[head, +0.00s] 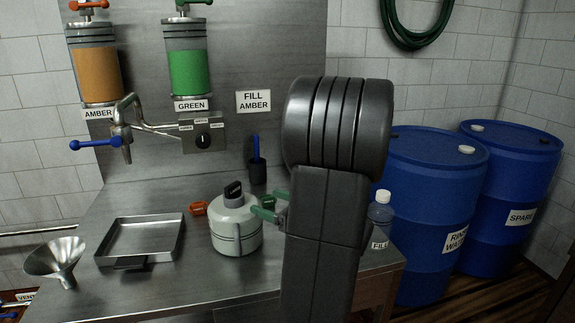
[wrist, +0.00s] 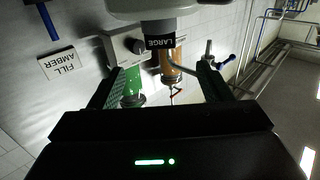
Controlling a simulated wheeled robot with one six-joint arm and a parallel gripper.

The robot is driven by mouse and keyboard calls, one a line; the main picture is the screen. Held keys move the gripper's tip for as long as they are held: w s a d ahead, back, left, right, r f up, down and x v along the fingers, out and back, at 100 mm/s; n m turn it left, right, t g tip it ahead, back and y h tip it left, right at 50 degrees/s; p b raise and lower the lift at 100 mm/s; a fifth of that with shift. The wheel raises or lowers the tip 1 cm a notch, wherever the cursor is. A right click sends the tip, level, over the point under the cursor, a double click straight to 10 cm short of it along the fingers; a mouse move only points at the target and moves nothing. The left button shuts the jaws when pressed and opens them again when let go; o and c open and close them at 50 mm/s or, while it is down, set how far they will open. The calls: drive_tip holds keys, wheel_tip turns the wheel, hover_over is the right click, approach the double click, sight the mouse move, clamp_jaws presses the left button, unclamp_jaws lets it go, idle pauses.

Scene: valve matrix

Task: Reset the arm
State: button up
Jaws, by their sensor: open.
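A pale grey-green canister (head: 236,232) with a dark cap stands upright on the steel bench, right of the tray. My gripper (head: 268,205), with green finger pads, is at the canister's right side, partly hidden behind my arm. In the wrist view my gripper (wrist: 160,80) is open, with nothing visible held between its fingers. That upside-down view shows the canister's body (wrist: 150,8) and its dark neck marked LARGE (wrist: 160,41) ahead of the fingers. I cannot tell whether a fingertip touches the canister.
A tray (head: 140,262), funnel (head: 55,262), orange object (head: 198,208) and FILL bottle (head: 380,212) are on the bench. Amber (head: 96,75) and green (head: 188,72) cylinders, a blue-handled tap (head: 95,144) and a selector box (head: 203,136) are behind. Blue drums (head: 430,200) stand right.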

sight(235, 189)
drive_tip(key=p+x, duration=0.1)
drive_tip(key=x, duration=1.2)
drive_tip(key=shift+s, duration=0.1)
drive_tip(key=shift+r+p, duration=0.1)
drive_tip(key=shift+p, duration=0.2)
